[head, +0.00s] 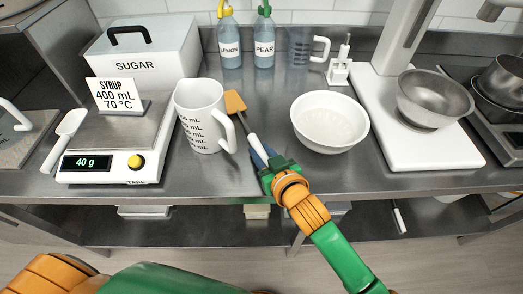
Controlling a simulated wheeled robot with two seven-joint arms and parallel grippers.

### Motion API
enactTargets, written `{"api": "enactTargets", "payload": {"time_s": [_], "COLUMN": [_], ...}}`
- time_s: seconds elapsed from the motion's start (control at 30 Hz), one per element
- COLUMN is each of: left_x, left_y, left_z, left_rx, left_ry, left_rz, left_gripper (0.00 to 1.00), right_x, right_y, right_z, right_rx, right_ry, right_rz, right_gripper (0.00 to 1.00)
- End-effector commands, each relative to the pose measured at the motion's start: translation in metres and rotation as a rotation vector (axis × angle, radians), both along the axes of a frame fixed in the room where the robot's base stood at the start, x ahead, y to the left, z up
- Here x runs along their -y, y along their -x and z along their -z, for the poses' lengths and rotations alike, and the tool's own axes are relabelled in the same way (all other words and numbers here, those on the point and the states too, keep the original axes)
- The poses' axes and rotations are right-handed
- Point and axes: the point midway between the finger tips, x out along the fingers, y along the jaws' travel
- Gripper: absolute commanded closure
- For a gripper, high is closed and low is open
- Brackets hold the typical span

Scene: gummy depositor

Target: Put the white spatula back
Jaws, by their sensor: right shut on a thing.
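A spatula with an orange head (234,103) and a white handle (252,138) lies between the measuring jug and the white bowl. My right gripper (261,157) is shut on the lower part of its handle, at the front of the counter. The gripper hides the handle's end. I cannot tell whether the head touches the counter. A small white stand (340,70) with an upright post is at the back. My left gripper is out of view; only part of that arm shows at the bottom left.
The white measuring jug (203,128) stands close to the left of the spatula, the white bowl (330,146) to its right. A scale (98,170) reading 40 g, a white scoop (66,134) and the sugar box (150,52) are left. Bottles (264,42) stand behind.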

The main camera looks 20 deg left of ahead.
Motion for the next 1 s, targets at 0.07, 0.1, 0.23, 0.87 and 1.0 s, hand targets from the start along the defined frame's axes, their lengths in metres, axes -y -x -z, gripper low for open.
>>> {"api": "enactTargets", "payload": {"time_s": [0.07,0.1,0.23,0.87,1.0], "left_x": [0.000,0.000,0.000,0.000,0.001], "left_y": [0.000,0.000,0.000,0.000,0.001], "left_z": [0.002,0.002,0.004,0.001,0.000], "left_rx": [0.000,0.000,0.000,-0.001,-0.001], "left_ry": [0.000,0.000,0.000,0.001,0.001], "left_rz": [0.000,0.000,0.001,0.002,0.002], "left_gripper": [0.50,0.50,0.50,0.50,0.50], "right_x": [0.000,0.000,0.000,0.012,0.027], "right_y": [0.000,0.000,0.000,0.015,0.034], "right_z": [0.002,0.003,0.006,-0.002,-0.011], "right_rx": [0.000,0.000,-0.001,0.000,0.000], "right_ry": [0.000,0.000,0.001,-0.001,0.000], "right_rz": [0.000,0.000,0.000,0.000,-0.001], "right_gripper": [1.00,1.00,1.00,0.36,0.36]}}
